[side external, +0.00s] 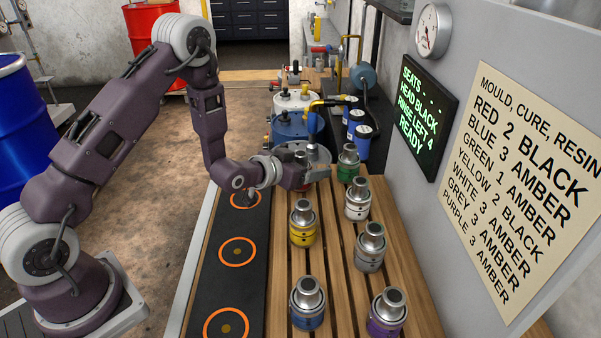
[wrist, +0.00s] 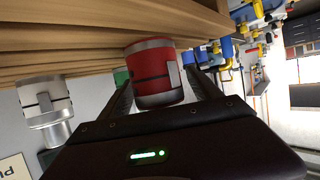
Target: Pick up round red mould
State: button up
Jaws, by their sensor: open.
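The round red mould (wrist: 150,75) shows in the wrist view, a red cylinder with grey metal bands, directly in front of my gripper (wrist: 162,88). The fingers are apart, one toward each side of it. I cannot tell how deep it sits between them or whether they touch it.
The green mould (side external: 348,162) and white mould (side external: 357,198) stand close to the right of my gripper. Yellow (side external: 303,223), grey (side external: 371,247), blue (side external: 308,303) and purple (side external: 387,313) moulds stand nearer. A black strip with orange rings (side external: 237,280) lies left, clear of moulds.

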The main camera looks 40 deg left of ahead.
grip_shut()
jog(key=shift+r, duration=0.2)
